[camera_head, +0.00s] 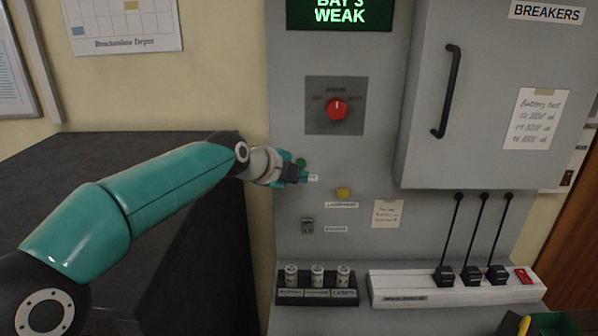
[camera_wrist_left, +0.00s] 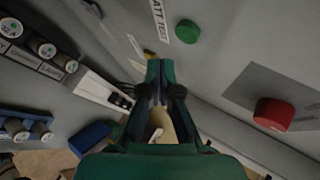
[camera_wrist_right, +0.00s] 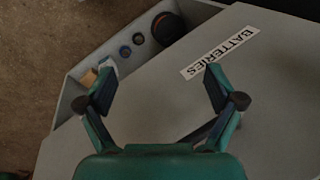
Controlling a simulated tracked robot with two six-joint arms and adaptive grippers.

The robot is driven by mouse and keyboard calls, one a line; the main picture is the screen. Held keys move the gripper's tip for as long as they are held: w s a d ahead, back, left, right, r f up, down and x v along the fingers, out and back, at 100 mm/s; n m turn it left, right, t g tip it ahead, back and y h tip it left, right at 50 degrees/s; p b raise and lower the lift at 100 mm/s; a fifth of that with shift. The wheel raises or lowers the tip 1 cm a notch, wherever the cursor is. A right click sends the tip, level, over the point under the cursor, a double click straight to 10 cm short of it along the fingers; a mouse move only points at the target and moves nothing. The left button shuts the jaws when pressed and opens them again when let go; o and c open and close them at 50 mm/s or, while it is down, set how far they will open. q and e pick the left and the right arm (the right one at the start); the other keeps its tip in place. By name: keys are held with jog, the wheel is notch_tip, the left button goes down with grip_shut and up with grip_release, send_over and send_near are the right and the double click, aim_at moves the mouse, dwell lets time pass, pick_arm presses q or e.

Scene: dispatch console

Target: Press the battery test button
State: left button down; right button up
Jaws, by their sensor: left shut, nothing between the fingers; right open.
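The battery test button is a round green button (camera_head: 301,162) on the grey panel, partly hidden behind my left gripper (camera_head: 303,176) in the head view. In the left wrist view the green button (camera_wrist_left: 187,31) stands out beside a label reading "ATT TEST" (camera_wrist_left: 160,20). My left gripper (camera_wrist_left: 160,68) is shut and empty, its tips close to the panel near the button; I cannot tell whether they touch anything. My right gripper (camera_wrist_right: 160,72) is open and empty, above a grey surface labelled "BATTERIES" (camera_wrist_right: 220,52).
A red knob (camera_head: 337,109) sits above the button and a yellow button (camera_head: 343,193) below right. A screen (camera_head: 340,14) reads "BAY 3 WEAK". Batteries (camera_head: 317,275) stand in a dark rack. A breaker cabinet (camera_head: 490,100) juts out at right.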

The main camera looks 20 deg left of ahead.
pick_arm(q)
jog(key=shift+s+d+b, duration=0.25)
jog(key=shift+s+b, duration=0.15)
jog(key=shift+s, duration=0.35)
jog(key=shift+s+d+b, duration=0.2)
jog(key=shift+s+b, duration=0.15)
jog(key=shift+s, duration=0.35)
jog(key=shift+a+f, duration=0.1)
dwell(5.1)
